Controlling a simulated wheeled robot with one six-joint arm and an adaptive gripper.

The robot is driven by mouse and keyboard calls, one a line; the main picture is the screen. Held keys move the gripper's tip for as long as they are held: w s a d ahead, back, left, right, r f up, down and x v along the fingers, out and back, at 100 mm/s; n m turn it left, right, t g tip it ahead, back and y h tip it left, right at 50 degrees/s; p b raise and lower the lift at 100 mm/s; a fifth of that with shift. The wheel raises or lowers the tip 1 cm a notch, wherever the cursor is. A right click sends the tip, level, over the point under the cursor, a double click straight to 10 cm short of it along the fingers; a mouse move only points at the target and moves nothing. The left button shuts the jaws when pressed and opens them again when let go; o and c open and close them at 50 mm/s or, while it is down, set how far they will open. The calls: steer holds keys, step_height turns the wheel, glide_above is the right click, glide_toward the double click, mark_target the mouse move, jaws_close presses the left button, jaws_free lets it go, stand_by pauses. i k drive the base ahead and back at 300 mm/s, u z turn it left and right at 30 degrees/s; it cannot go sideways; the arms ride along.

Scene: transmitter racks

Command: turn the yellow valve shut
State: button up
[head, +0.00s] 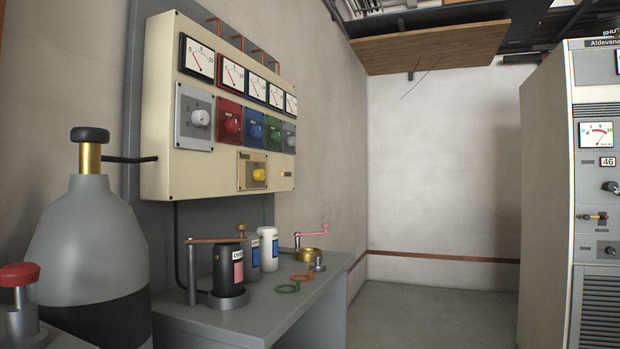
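A yellow round knob (260,174), the only plainly yellow handle in view, sits on a tan square plate low on the cream wall panel (212,178). I see it at a slant from the left; its marks are too small to read, so I cannot tell its setting. My gripper is not in view.
A grey tank (90,240) with a black cap and a red knob (19,275) stand left. A rack (598,150) stands right; floor between is clear.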

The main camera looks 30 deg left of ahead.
mark_target(258, 174)
steer(key=u, duration=0.5)
steer(key=i, duration=1.2)
steer(key=u, duration=0.85)
